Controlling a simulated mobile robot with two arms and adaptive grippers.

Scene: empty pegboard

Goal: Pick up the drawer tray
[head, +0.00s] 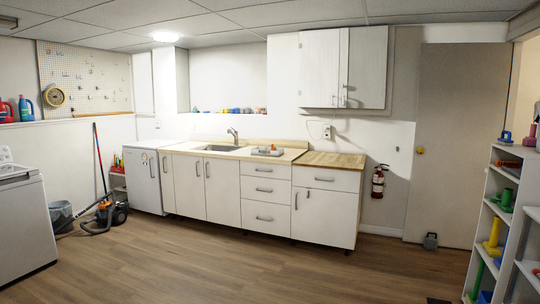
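A small light grey tray (267,152) rests on the counter, right of the sink. It looks like the drawer tray, but it is too small in view to be sure. An orange item (272,147) and other small things sit in or on it. Neither of my grippers is in view, and no arm shows near the counter.
The white cabinet run has a sink (219,148) and a wooden top (331,160) at right. A vacuum (112,212) and bin (61,213) stand at left. Shelves (496,215) line the right edge. The wooden floor (230,262) before the cabinets is clear.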

